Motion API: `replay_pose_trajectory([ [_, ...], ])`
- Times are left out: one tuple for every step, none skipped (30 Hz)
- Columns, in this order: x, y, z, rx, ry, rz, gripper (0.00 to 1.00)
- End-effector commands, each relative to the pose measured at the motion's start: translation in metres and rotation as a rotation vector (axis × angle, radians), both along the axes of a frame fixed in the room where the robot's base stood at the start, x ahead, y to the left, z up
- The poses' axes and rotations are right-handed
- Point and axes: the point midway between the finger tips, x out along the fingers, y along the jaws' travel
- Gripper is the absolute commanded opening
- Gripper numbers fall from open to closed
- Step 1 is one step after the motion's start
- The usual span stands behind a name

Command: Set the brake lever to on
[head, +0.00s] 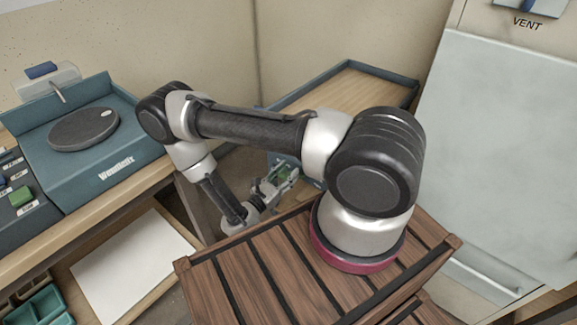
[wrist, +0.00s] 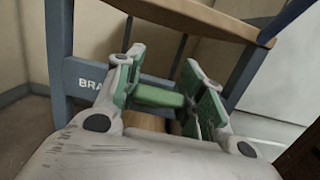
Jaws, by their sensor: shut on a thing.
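My gripper (wrist: 163,85) has green-padded fingers and is shut on the brake lever (wrist: 160,97), a short green bar that lies across between the pads. Behind it is a blue crossbar (wrist: 75,75) with white letters "BRA"; the rest of the word is hidden by my finger. In the head view my gripper (head: 279,180) is low beside the blue-rimmed stand, with a bit of green between its fingers. The lever's base and any on or off marks are hidden, so I cannot tell its setting.
The blue-rimmed stand with a wooden top (head: 350,92) is at the back. A blue machine with a round dark plate (head: 84,128) sits on the left bench. A pale cabinet (head: 500,150) marked VENT stands at right. A slatted wooden surface (head: 265,280) is in front.

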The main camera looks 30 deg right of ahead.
Motion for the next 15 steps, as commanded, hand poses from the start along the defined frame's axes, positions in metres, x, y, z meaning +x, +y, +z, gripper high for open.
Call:
replay_pose_trajectory([
  [-0.002, 0.003, -0.007, 0.004, 0.003, 0.001, 0.0],
  [-0.002, 0.005, -0.009, 0.006, 0.002, 0.0, 0.0],
  [-0.003, 0.006, -0.013, 0.006, 0.002, 0.0, 0.0],
  [-0.004, 0.008, -0.015, 0.005, 0.003, 0.0, 0.0],
  [-0.004, 0.009, -0.018, 0.005, 0.004, 0.001, 0.0],
  [-0.005, 0.011, -0.021, 0.004, 0.003, 0.0, 0.0],
  [-0.005, 0.012, -0.023, 0.0, 0.001, 0.0, 0.0],
  [-0.006, 0.012, -0.027, -0.026, -0.006, 0.0, 0.0],
  [-0.007, 0.013, -0.029, -0.054, -0.018, -0.001, 0.0],
  [-0.007, 0.013, -0.031, -0.074, -0.025, -0.001, 0.0],
  [-0.007, 0.014, -0.033, -0.091, -0.032, -0.001, 0.0],
  [-0.007, 0.015, -0.035, -0.114, -0.041, -0.002, 0.0],
  [-0.007, 0.015, -0.037, -0.129, -0.046, -0.002, 0.0],
  [-0.008, 0.016, -0.039, -0.143, -0.05, -0.002, 0.0],
  [-0.007, 0.016, -0.041, -0.16, -0.057, -0.002, 0.0],
])
